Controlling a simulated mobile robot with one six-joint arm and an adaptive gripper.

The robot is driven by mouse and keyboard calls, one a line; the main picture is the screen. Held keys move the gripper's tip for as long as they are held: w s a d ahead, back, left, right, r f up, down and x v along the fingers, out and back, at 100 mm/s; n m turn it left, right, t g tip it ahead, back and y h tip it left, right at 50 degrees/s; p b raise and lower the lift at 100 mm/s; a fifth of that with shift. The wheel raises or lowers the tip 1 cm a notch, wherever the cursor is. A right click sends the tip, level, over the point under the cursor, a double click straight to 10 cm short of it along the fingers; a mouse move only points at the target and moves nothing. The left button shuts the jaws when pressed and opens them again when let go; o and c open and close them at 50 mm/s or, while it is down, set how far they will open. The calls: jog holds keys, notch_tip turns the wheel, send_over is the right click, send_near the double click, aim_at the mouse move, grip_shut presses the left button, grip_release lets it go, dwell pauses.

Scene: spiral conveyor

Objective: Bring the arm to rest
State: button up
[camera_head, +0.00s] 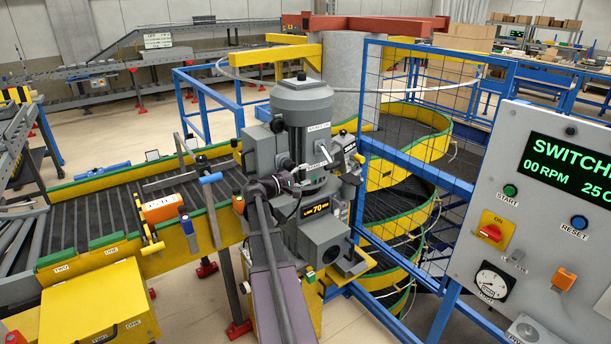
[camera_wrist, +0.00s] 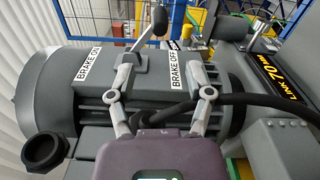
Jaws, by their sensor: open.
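My gripper (camera_wrist: 157,66) is open, its two grey fingers spread over the side of a grey motor (camera_wrist: 75,95) in the wrist view. Nothing shows held between the fingers. A brake lever with a dark round knob (camera_wrist: 160,20) stands just beyond the fingertips, between labels reading BRAKE ON and BRAKE OFF. I cannot tell whether the fingers touch the motor. In the head view my purple arm reaches up to the motor (camera_head: 303,105), and my gripper (camera_head: 318,168) is at its side, partly hard to make out against the grey.
Blue mesh fencing (camera_head: 400,110) and the yellow-green spiral conveyor (camera_head: 425,205) stand right of the motor. A control panel (camera_head: 550,215) is at the right. A straight roller conveyor (camera_head: 105,215) and yellow box (camera_head: 95,305) lie left. A black cable (camera_wrist: 250,98) crosses near my gripper.

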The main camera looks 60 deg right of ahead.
dwell(0.4)
jog(key=w+a+f+t+y, duration=0.2)
jog(key=w+a+f+y, duration=0.15)
jog(key=a, duration=0.65)
jog(key=w+a+f+t+y, duration=0.2)
jog(key=a+f, duration=0.3)
jog(key=a, duration=0.5)
jog(key=w+a+f+t+y, duration=0.25)
jog(key=a+f, duration=0.25)
jog(key=a, duration=0.5)
jog(key=s+a+f+n+y, duration=0.1)
jog(key=a+y, duration=0.3)
jog(key=a, duration=1.2)
jog(key=s+a+f+n+y, duration=0.1)
jog(key=s+a+f+y, duration=0.2)
jog(key=a, duration=1.3)
jog(key=shift+a+f+n+y, duration=0.3)
jog(key=shift+f+y, duration=0.25)
jog(key=shift+y, duration=0.35)
